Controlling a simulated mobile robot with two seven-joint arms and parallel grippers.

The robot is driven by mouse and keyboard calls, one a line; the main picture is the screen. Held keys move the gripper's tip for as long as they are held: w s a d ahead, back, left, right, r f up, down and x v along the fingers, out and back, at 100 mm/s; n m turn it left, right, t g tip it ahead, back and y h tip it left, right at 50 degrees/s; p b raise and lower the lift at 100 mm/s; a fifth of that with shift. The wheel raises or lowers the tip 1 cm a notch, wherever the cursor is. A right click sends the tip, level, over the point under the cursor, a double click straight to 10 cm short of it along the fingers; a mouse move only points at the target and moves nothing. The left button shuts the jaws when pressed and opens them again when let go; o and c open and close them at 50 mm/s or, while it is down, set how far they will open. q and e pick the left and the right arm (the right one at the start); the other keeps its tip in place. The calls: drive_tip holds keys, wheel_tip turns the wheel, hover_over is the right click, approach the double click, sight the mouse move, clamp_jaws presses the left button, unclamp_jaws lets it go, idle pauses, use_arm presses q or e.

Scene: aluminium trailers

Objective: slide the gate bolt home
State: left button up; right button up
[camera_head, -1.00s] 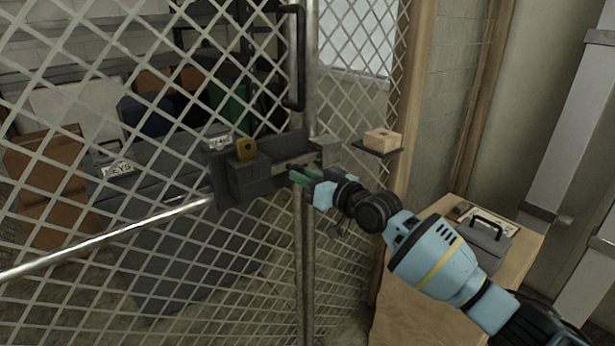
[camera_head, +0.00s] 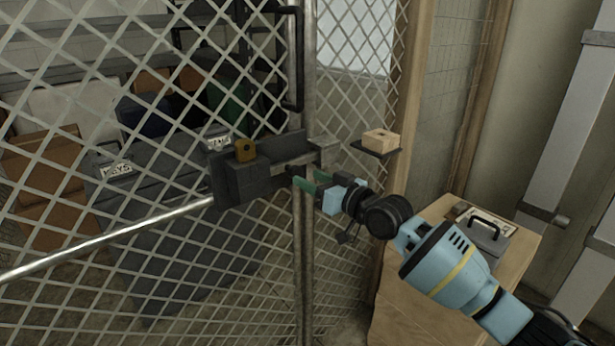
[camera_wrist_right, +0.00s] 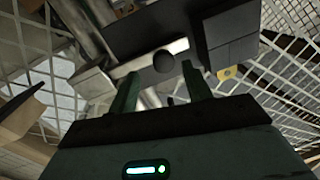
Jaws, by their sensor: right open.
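The gate bolt's dark housing (camera_head: 242,182) is mounted on the mesh gate, with a pale metal bar (camera_head: 298,160) reaching right toward a bracket (camera_head: 322,147) by the post. A round dark knob (camera_wrist_right: 164,61) stands out in front of the pale bar in the right wrist view. My right gripper (camera_head: 307,180) is open just right of the housing, below the bar. In the wrist view its two green fingers (camera_wrist_right: 160,72) are on either side of the knob; I cannot tell if they touch it. My left gripper is not in view.
A yellow-brown padlock-like block (camera_head: 245,150) sits on the housing. A dark vertical handle (camera_head: 300,60) is above. A small shelf (camera_head: 377,148) with a wooden block (camera_head: 380,137) is to the right. A case (camera_head: 487,235) lies on a wooden crate (camera_head: 415,290) below.

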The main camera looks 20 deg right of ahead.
drive_tip(key=v, duration=0.5)
drive_tip(key=shift+s+d, duration=0.15)
drive_tip(key=shift+s, duration=0.1)
drive_tip(key=s+a+f+m+g+h+p, duration=0.1)
drive_tip(key=s+a+f+p, duration=0.1)
drive_tip(key=s+f, duration=0.75)
drive_tip(key=s+a+f+g+h+p, duration=0.1)
drive_tip(key=s+a+f+g+p, duration=0.15)
drive_tip(key=s+f, duration=0.7)
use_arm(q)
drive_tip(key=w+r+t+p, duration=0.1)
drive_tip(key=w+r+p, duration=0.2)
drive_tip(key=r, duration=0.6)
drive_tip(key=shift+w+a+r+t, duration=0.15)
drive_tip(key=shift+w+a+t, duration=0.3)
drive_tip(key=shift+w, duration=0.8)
use_arm(e)
drive_tip(key=s+f+g+h, duration=0.1)
drive_tip(key=s+f, duration=0.3)
drive_tip(key=s, duration=0.5)
drive_tip(key=s+f+g+h, duration=0.1)
drive_tip(key=s+f, duration=0.4)
drive_tip(key=s, duration=0.5)
drive_tip(key=s+f+g+h, duration=0.1)
drive_tip(key=s+f, duration=0.3)
drive_tip(key=s, duration=0.6)
drive_tip(key=shift+f+m+g+h, duration=0.25)
drive_tip(key=shift+m+g+h, duration=0.1)
drive_tip(key=shift+h, duration=0.25)
drive_tip(key=shift+a, duration=0.1)
